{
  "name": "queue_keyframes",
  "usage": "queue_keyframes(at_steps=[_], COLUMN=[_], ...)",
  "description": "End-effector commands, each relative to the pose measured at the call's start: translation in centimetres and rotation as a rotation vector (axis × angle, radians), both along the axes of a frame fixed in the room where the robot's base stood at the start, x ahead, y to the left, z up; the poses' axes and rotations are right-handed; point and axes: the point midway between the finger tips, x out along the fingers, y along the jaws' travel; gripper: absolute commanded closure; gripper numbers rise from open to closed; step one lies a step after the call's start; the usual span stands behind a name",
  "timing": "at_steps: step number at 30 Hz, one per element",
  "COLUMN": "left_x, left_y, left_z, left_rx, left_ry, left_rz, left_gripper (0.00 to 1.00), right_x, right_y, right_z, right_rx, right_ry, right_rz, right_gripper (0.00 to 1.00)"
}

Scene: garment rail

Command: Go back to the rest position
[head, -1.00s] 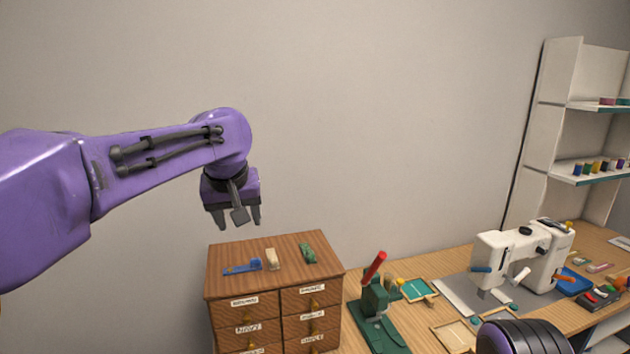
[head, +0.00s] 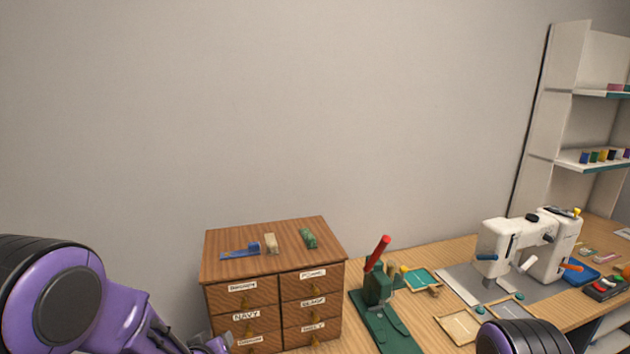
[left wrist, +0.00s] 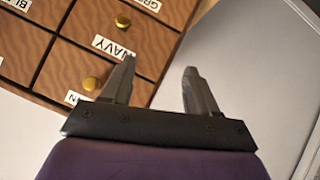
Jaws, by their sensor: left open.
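My left arm comes in low at the left of the head view, bent down, with its end at the bottom edge beside the drawer cabinet. In the left wrist view my left gripper (left wrist: 157,85) is open, with nothing between its two fingers. Behind the fingers are the labelled drawer fronts of the wooden cabinet (left wrist: 75,70), one marked NAVY. I cannot tell whether a finger touches the cabinet. My right arm shows only as a rounded purple and black part at the bottom of the head view; its gripper is out of frame.
The wooden drawer cabinet (head: 220,268) has a blue tool (head: 240,251) and small items on top. Right of it on the workbench (head: 415,325) stand a green press (head: 378,300) with a red handle and a white sewing machine (head: 525,245). Shelves (head: 550,120) stand at far right.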

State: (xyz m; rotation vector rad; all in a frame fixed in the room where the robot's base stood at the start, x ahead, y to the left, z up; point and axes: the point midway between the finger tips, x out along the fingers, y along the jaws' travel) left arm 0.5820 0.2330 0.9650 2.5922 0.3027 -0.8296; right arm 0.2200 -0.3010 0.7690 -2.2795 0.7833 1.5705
Motion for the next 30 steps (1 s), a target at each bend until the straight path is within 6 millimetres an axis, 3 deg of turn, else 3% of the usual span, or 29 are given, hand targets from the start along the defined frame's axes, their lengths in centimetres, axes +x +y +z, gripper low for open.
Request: queue_keyframes(at_steps=[1, 5, 6, 12, 15, 18, 30], left_x=[-3.0, -11.3, -14.2, -28.4, -33.4, -35.2, -35.2], left_y=[1.1, 3.8, 4.5, 6.6, 6.9, 7.0, 7.0], left_z=[-4.6, -12.6, -14.8, -23.4, -26.1, -27.4, -27.4], left_rx=[0.012, 0.054, 0.065, 0.101, 0.108, 0.112, 0.112], left_ry=[0.037, 0.130, 0.169, 0.442, 0.559, 0.604, 0.604], left_rz=[0.030, 0.105, 0.127, 0.184, 0.193, 0.197, 0.197], left_gripper=[0.41, 0.41, 0.41, 0.41, 0.41, 0.41, 0.41], right_x=[0.0, 0.0, 0.0, 0.0, 0.0, 0.0, 0.0], right_y=[0.0, 0.0, 0.0, 0.0, 0.0, 0.0, 0.0], right_z=[-1.4, -3.3, -3.9, -6.7, -7.8, -8.2, -8.2], right_rx=[0.000, 0.000, 0.000, 0.000, 0.000, 0.000, 0.000], right_ry=[0.000, 0.000, 0.000, 0.000, 0.000, 0.000, 0.000], right_rz=[0.000, 0.000, 0.000, 0.000, 0.000, 0.000, 0.000], right_gripper=[1.00, 1.00, 1.00, 1.00, 1.00, 1.00, 1.00])
